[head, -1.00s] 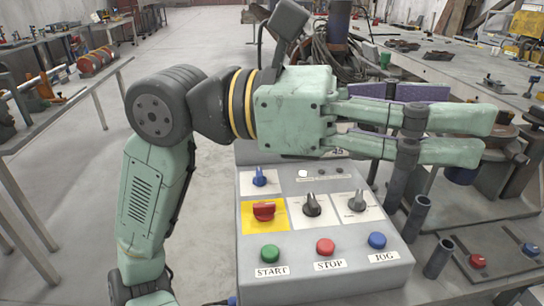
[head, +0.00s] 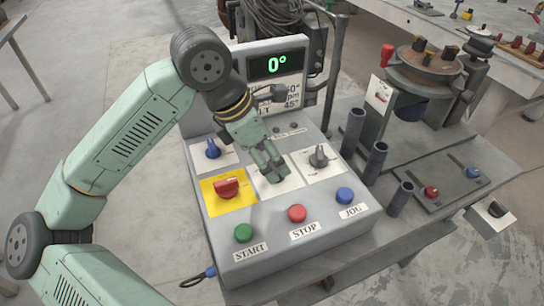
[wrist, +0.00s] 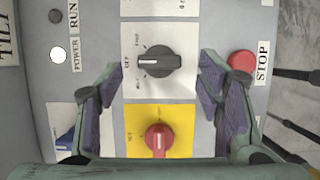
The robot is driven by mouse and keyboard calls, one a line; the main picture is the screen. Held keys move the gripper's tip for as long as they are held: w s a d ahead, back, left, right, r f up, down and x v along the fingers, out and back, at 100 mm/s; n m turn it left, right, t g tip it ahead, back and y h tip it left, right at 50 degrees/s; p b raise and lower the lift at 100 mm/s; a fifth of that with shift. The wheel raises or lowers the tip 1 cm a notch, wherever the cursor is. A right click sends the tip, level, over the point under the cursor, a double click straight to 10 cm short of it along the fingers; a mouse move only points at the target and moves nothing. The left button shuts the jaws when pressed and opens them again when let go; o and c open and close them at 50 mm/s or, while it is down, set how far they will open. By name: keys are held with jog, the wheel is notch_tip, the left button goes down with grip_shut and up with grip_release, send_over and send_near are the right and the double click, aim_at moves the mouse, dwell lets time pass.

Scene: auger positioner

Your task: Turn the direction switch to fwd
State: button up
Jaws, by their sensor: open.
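The direction switch, a black rotary knob (wrist: 159,61) on a white plate, shows in the wrist view. Its white pointer line points left, toward what looks like the OFF label; the other small labels are hard to read. My gripper (wrist: 160,76) is open, with one purple-padded finger on each side of the knob and clear gaps to it. In the head view my gripper (head: 272,172) points down over the middle white plate of the control box (head: 310,245) and hides the knob. How close the fingertips are to the panel, I cannot tell.
A red knob on yellow (head: 227,187), a blue knob (head: 212,148) and a grey knob (head: 318,157) surround the spot. Green START (head: 243,233), red STOP (head: 297,213) and blue JOG (head: 344,195) buttons line the front. The display (head: 275,65) reads 0°.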

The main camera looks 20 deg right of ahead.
aim_at(273, 166)
jog(key=shift+x, duration=1.5)
jog(key=c, duration=1.2)
jog(key=shift+o, duration=0.2)
